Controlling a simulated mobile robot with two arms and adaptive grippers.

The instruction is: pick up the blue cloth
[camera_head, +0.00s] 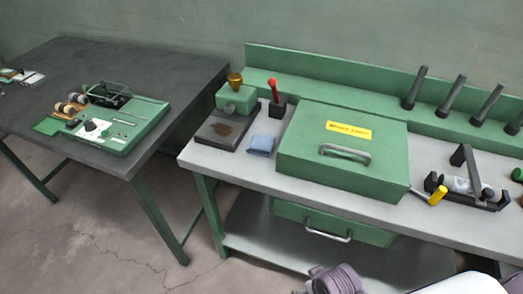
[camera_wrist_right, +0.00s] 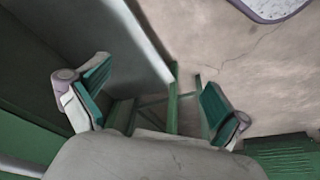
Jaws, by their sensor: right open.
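The blue cloth (camera_head: 262,144) lies folded on the grey workbench (camera_head: 240,172), in the head view. It is between a dark tray on its left and a large green box on its right, near the bench's front edge. My right gripper (camera_wrist_right: 155,105) shows in the right wrist view with its two green-padded fingers wide apart and nothing between them. The cloth is not in the wrist view. Part of an arm of mine shows at the bottom of the head view, low in front of the bench and away from the cloth. My left gripper is not in view.
The green box (camera_head: 342,150) with a handle stands right of the cloth. The dark tray (camera_head: 222,132) holds a brown patch. A red-handled tool (camera_head: 274,93) stands in a black holder behind the cloth. A dark table (camera_head: 130,75) stands left, across a floor gap.

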